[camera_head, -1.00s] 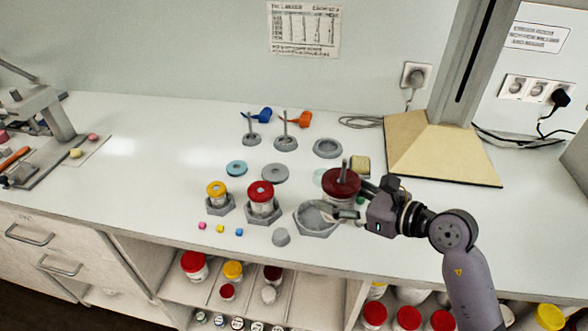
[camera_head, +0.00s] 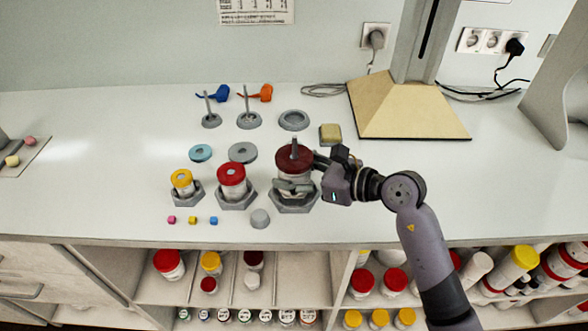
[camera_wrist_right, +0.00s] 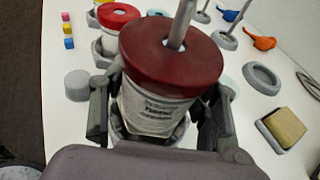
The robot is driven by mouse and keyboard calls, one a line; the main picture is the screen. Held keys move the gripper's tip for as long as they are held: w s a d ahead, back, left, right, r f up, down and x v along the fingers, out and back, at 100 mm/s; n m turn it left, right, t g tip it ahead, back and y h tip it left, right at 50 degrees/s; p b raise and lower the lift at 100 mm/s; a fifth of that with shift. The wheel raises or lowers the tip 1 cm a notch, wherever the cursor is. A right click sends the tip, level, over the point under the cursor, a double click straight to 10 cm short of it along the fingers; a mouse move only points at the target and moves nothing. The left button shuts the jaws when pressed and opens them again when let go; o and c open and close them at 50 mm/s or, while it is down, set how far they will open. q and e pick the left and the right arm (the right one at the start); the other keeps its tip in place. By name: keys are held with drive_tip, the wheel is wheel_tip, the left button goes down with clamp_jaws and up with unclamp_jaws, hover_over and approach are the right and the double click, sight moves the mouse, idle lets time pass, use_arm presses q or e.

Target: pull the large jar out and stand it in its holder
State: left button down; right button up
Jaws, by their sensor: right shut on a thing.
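The large jar (camera_head: 294,160) has a dark red lid with a grey rod standing up from it and a pale labelled body. My right gripper (camera_head: 296,186) is shut around its body from the right. The jar is upright, at or over the large grey hexagonal holder (camera_head: 294,208); I cannot tell whether it rests on the holder's floor. In the wrist view the jar (camera_wrist_right: 165,103) stands between the two fingers of the right gripper (camera_wrist_right: 155,118), and its base is mostly hidden. My left gripper is not in view.
A red-lidded jar (camera_head: 232,178) and a yellow-lidded jar (camera_head: 182,180) stand in holders to the left. A grey cylinder (camera_head: 260,218) and small coloured cubes lie in front. A sponge (camera_head: 330,134) and grey ring (camera_head: 293,120) lie behind.

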drive_tip(key=shift+f, duration=0.1)
drive_tip(key=shift+f, duration=0.2)
idle(0.5)
drive_tip(key=shift+f+b, duration=0.8)
drive_tip(key=shift+f, duration=0.05)
drive_tip(key=o, duration=1.4)
drive_tip(key=o, duration=0.5)
